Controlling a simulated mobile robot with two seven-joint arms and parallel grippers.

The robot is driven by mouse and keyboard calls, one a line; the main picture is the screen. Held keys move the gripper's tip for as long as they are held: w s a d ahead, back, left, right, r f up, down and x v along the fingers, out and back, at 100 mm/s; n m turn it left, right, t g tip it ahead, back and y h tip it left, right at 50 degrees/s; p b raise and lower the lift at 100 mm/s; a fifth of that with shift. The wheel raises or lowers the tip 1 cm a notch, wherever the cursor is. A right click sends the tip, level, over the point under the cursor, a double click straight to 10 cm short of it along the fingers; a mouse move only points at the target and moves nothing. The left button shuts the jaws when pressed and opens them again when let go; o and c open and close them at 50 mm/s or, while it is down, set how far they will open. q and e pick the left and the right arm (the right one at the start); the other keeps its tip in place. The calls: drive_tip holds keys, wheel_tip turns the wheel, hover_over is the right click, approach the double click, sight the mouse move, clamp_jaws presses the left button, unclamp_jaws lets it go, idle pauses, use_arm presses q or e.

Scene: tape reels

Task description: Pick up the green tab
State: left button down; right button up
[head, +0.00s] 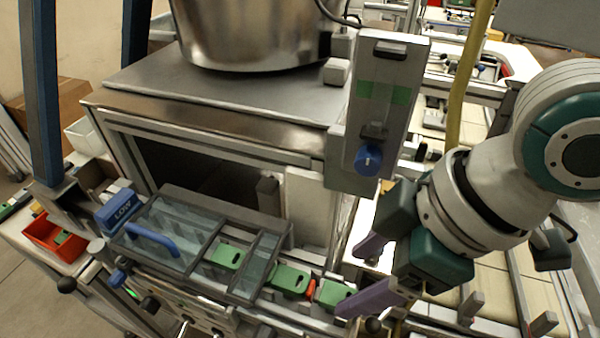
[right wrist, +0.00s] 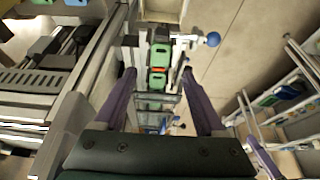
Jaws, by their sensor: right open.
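Several green tabs lie in a row along a rail at the front of the machine in the head view. One green tab (head: 335,292) is at the right end, another (head: 290,278) is in the middle, and a third (head: 226,256) is under the clear cover. A small orange-red piece (head: 311,290) sits between two of them. My right gripper (head: 360,275) is open and empty, with its purple fingers apart near the right-end tab. In the right wrist view, green tabs (right wrist: 160,55) show between and beyond the open fingers (right wrist: 158,75). My left gripper is not in view.
A clear-lidded cover (head: 170,235) with a blue handle (head: 152,240) stands over the rail's left part. A grey upright panel with a blue knob (head: 368,160) rises behind the rail. A red bin (head: 55,238) and a blue LOW box (head: 118,210) are at left.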

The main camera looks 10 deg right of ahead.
sight(329, 292)
drive_tip(key=shift+p+x, duration=0.4)
drive_tip(key=shift+x, duration=2.4)
drive_tip(key=shift+a+r, duration=0.1)
clamp_jaws()
